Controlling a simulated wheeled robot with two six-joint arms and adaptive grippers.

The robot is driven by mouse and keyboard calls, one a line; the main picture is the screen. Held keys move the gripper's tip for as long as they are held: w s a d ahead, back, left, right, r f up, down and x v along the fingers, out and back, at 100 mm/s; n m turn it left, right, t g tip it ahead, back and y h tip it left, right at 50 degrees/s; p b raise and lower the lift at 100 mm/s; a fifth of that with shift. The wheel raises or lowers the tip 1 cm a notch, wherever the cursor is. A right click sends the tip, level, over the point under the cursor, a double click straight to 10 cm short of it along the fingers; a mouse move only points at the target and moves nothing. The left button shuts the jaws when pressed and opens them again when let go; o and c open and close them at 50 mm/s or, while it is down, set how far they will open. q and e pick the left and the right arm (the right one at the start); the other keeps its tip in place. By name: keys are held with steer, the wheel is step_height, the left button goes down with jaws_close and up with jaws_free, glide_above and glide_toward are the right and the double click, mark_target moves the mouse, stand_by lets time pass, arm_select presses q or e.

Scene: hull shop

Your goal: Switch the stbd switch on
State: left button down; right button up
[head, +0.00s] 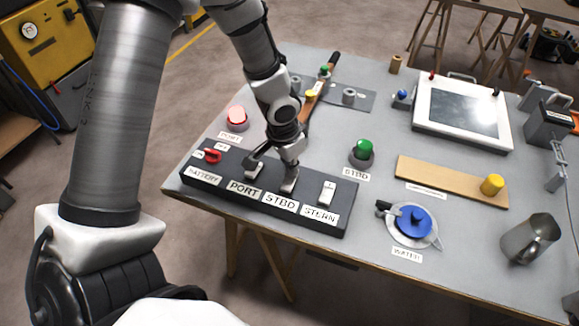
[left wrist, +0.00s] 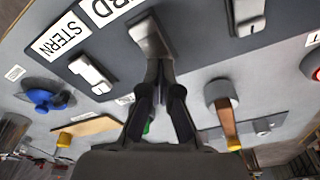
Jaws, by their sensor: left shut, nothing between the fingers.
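The dark switch panel (head: 340,215) lies along the near left edge of the grey table. Its STBD switch (head: 288,186) sits between the PORT switch (head: 254,171) and the STERN switch (head: 326,192). My left gripper (head: 289,172) is shut and empty, pointing down at the STBD switch. In the left wrist view the closed fingertips (left wrist: 160,68) are at the end of the pale STBD lever (left wrist: 150,36), touching or very close. The fingers partly hide the lever in the head view, so I cannot tell which way it is set. My right gripper is not in view.
A red BATTERY knob (head: 210,155) is at the panel's left end. A blue WATER valve (head: 413,222) and a metal mug (head: 530,238) are to the right.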

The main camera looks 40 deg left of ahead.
arm_select(q)
steer(key=shift+f+b, duration=0.4)
steer(key=shift+f, duration=0.1)
steer(key=shift+r, duration=0.1)
step_height(320, 180, up, 7)
steer(key=p, duration=0.6)
stand_by(0.4)
